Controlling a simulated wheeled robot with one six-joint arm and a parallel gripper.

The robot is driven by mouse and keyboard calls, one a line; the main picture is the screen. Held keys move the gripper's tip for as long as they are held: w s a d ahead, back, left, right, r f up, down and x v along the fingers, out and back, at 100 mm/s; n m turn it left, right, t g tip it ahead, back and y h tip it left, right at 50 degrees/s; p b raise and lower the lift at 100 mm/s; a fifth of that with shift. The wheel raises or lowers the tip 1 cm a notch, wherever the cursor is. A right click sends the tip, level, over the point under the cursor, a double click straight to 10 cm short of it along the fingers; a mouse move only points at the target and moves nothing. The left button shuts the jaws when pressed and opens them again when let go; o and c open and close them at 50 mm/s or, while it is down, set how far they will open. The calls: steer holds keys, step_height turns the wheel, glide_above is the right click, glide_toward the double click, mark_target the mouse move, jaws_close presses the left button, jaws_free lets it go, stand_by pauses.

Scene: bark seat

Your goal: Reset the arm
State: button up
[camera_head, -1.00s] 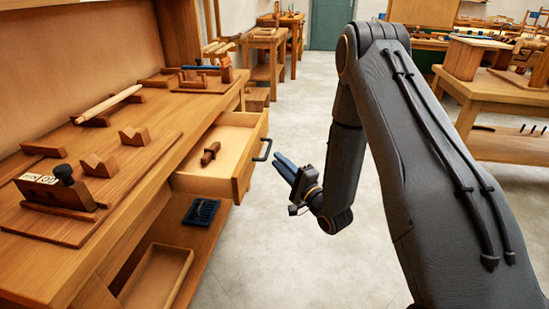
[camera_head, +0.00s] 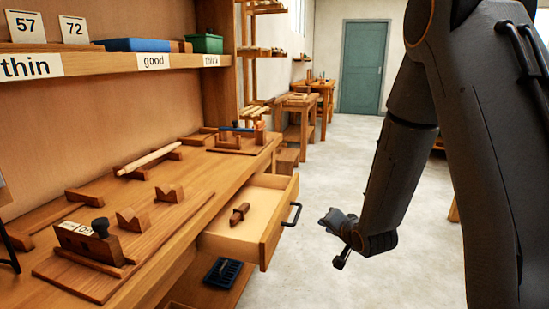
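My arm comes down from the top right, and my gripper (camera_head: 332,218) hangs at its lower end over open floor. The gripper is to the right of the open drawer (camera_head: 268,232) and its dark handle (camera_head: 292,214), apart from both. It is small and turned so that I cannot tell the gap between its fingers. I see nothing held in it. The drawer is pulled out from the workbench (camera_head: 190,205), and a small brown wooden tool (camera_head: 240,213) lies inside it.
The bench top carries a plane-like block with a dark knob (camera_head: 88,240), notched wooden blocks (camera_head: 133,220) and a pale rod (camera_head: 150,158). A labelled shelf (camera_head: 110,64) with a blue box (camera_head: 135,45) and a green box (camera_head: 207,43) is above. Floor (camera_head: 330,170) is clear towards the green door (camera_head: 361,68).

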steer(key=s+d+r+n+g+h, duration=0.15)
steer(key=s+n+g, duration=0.25)
steer(key=s, duration=0.9)
steer(key=s+d+r+n+g+h, duration=0.1)
steer(key=s+r+n+g, duration=0.3)
steer(key=s, duration=0.8)
steer(key=s+a+r+g, duration=0.4)
steer(key=s+a+r, duration=0.15)
steer(key=s, duration=0.45)
steer(key=d+r+p, duration=0.5)
steer(key=r+p, duration=0.1)
steer(key=p, duration=0.7)
steer(key=shift+d+m, duration=0.3)
steer(key=shift+m, duration=0.1)
